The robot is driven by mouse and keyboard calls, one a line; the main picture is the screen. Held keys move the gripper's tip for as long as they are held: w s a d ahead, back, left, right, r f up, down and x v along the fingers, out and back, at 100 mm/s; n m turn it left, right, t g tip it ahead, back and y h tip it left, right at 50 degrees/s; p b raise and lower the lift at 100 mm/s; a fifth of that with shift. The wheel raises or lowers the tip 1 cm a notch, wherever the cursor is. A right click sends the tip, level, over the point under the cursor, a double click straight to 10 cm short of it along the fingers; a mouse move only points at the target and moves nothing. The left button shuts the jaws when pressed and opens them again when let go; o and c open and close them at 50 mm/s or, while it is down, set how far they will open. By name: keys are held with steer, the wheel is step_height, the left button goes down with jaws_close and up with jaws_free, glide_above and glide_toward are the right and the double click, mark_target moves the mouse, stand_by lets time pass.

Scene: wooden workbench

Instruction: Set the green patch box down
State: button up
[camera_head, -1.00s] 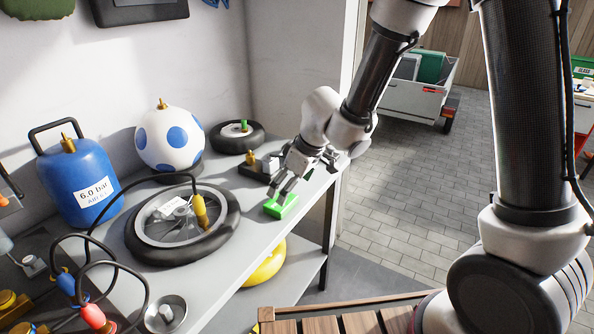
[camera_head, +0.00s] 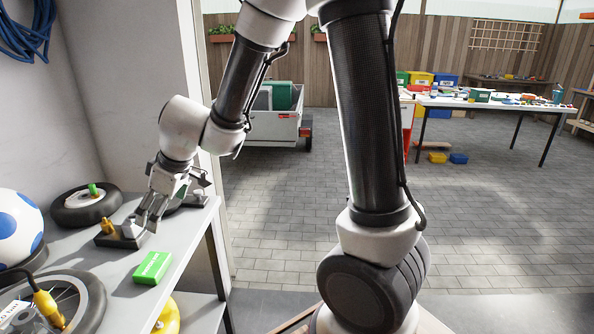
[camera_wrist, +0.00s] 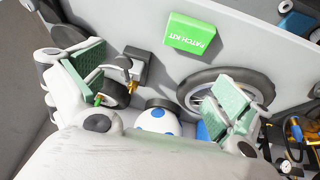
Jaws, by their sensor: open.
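The green patch box (camera_head: 152,268) lies flat on the grey shelf top (camera_head: 190,238), near its front edge. In the wrist view the box (camera_wrist: 190,34) shows its "PATCH KIT" lettering and stands clear of both fingers. My gripper (camera_head: 153,217) is open and empty, above the shelf behind the box and apart from it. In the wrist view my gripper (camera_wrist: 160,92) has its two green-padded fingers spread wide, with nothing between them.
A dark block with a brass fitting (camera_head: 112,236) sits close to my gripper. A small tyre (camera_head: 86,205), a blue-spotted white ball (camera_head: 16,228) and a larger wheel (camera_head: 88,300) stand on the shelf. Paved floor (camera_head: 275,215) lies open to the right.

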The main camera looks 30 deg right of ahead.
steer(key=w+d+r+m+t+h, duration=0.2)
steer(key=w+d+r+m+t, duration=0.3)
steer(key=d+r, duration=0.6)
steer(key=s+d+r+m+h, duration=0.1)
steer(key=s+d+r+h, duration=0.1)
steer(key=d+r, duration=0.35)
steer(key=s+d+r+m+h, duration=0.1)
steer(key=s+d+r+h, duration=0.1)
steer(key=d, duration=0.7)
steer(key=s+d+f+m+g+h, duration=0.1)
steer(key=s+d, duration=0.3)
steer(key=s, duration=0.2)
steer(key=s+d+m+g, duration=0.2)
steer(key=s+d, duration=0.1)
steer(key=s, duration=0.3)
steer(key=s+a+f+g+y, duration=0.1)
steer(key=s+a+f, duration=0.1)
steer(key=s, duration=0.4)
steer(key=s+a+f+g+y, duration=0.1)
steer(key=s+a+f+y, duration=0.1)
steer(key=s, duration=0.4)
steer(key=shift+s+a+f, duration=0.15)
steer(key=shift+f, duration=0.3)
